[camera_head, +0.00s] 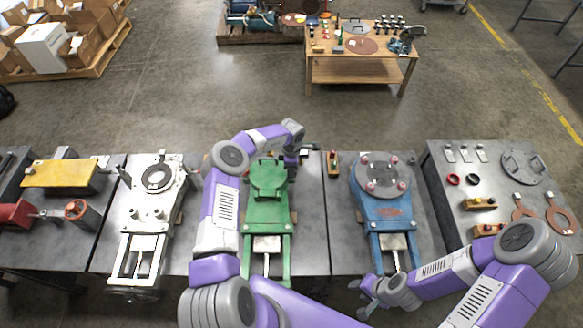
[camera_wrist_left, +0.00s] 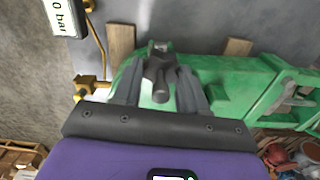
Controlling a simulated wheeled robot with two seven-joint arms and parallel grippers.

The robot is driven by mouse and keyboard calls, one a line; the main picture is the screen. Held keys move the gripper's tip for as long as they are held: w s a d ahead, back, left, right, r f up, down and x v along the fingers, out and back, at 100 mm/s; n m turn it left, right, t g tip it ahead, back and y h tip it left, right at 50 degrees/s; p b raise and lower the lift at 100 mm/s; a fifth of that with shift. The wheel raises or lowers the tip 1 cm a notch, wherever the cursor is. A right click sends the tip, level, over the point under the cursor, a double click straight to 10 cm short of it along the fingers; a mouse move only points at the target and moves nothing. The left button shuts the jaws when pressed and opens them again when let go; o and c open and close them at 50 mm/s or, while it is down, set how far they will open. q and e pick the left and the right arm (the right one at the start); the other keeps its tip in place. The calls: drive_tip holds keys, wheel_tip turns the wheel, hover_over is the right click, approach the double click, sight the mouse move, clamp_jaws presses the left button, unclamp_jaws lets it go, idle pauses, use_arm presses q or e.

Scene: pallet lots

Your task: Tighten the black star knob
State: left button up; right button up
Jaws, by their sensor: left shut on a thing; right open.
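The black star knob (camera_wrist_left: 160,70) is dark and sits at the end of the green fixture (camera_wrist_left: 225,80) in the left wrist view. My left gripper (camera_wrist_left: 161,83) is shut on it, one finger on each side. In the head view the green fixture (camera_head: 268,215) lies on the bench, and my left gripper (camera_head: 298,157) is at its far end; the knob cannot be made out there. My right gripper (camera_head: 368,294) is open and empty, by the near end of the blue fixture.
A gauge reading "0 bar" (camera_wrist_left: 64,15) stands close beside my left gripper, with a brass pipe (camera_wrist_left: 97,50). A white fixture (camera_head: 150,215) and a blue fixture (camera_head: 385,207) flank the green one. Loose parts lie on the right bench (camera_head: 468,222).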

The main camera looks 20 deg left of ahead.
idle(0.4)
use_arm(q)
drive_tip(key=o, duration=1.1)
drive_tip(key=shift+c, duration=0.2)
drive_tip(key=shift+r+p, duration=0.5)
drive_tip(key=shift+r, duration=3.3)
